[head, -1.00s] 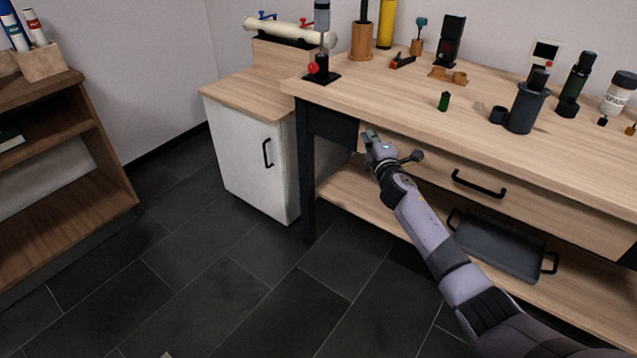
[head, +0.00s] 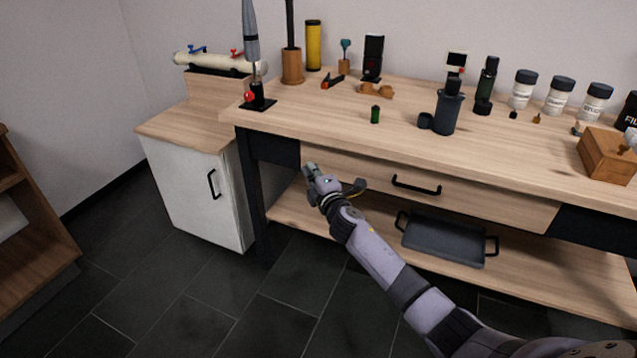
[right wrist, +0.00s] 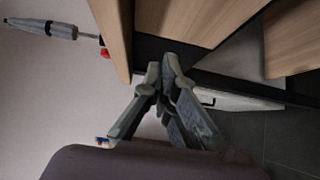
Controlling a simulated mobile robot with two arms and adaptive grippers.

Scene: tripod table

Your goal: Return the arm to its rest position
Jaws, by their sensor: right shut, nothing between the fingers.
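My right gripper (head: 312,170) is in front of the workbench (head: 480,165), near the left part of its drawer front and below the tabletop edge. Its arm comes in from the lower right in the head view. In the right wrist view the gripper's fingers (right wrist: 160,75) come together at the tips with nothing between them. The bench edge shows just beyond them. I cannot tell from the pictures exactly how far the fingertips are from the bench. My left gripper is not in view.
The bench has a drawer with a black handle (head: 416,186) and a lower shelf with a dark tray (head: 443,241). Bottles, a green cylinder (head: 375,114) and a wooden box (head: 606,156) stand on top. A white cabinet (head: 196,190) adjoins at left. The dark floor (head: 220,300) is clear.

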